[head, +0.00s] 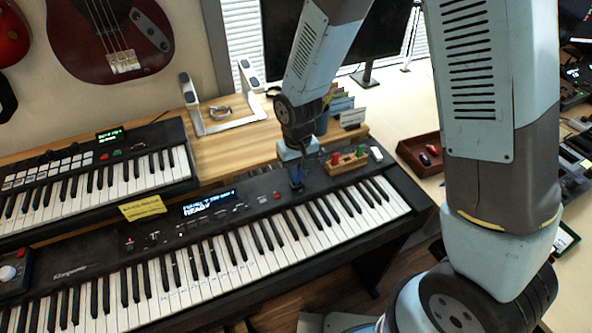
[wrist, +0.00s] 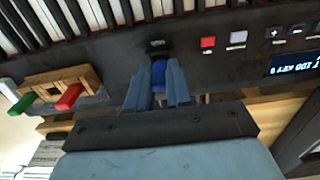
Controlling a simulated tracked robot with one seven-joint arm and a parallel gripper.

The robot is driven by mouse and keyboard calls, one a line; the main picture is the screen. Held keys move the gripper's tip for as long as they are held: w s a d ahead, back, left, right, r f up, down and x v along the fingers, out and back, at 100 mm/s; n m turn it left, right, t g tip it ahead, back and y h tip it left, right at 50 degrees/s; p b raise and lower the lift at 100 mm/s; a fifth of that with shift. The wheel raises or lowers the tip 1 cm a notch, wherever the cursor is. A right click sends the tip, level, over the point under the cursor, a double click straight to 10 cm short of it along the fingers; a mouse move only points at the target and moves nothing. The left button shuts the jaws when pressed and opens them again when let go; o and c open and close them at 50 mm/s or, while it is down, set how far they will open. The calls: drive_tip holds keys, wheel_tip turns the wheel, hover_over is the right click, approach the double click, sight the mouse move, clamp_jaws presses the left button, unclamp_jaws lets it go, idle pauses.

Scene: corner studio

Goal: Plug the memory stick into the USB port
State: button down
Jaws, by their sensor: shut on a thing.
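My gripper (head: 297,182) is over the top panel of the large keyboard (head: 262,207), left of the wooden holder. In the wrist view my gripper (wrist: 166,84) is shut on a blue memory stick (wrist: 158,72). The stick's far end points at a small dark USB port (wrist: 157,45) in the black panel. The stick's tip is close to the port, but I cannot tell whether it touches or has entered it. In the head view my gripper hides the port and most of the stick.
A wooden holder (head: 346,167) with red and green sticks stands close to the right of my gripper. It also shows in the wrist view (wrist: 75,82). A lit display (head: 208,203) and buttons lie to the left. A smaller keyboard (head: 95,177) stands further left.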

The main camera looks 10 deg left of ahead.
drive_tip(key=shift+f, duration=0.95)
idle(0.6)
drive_tip(key=c, duration=0.9)
unclamp_jaws()
drive_tip(key=shift+c, duration=0.2)
drive_tip(key=shift+r, duration=0.1)
wheel_tip(320, 180, up, 14)
drive_tip(key=shift+f, duration=0.25)
wheel_tip(320, 180, up, 6)
drive_tip(key=shift+w+d+r, duration=0.1)
idle(0.5)
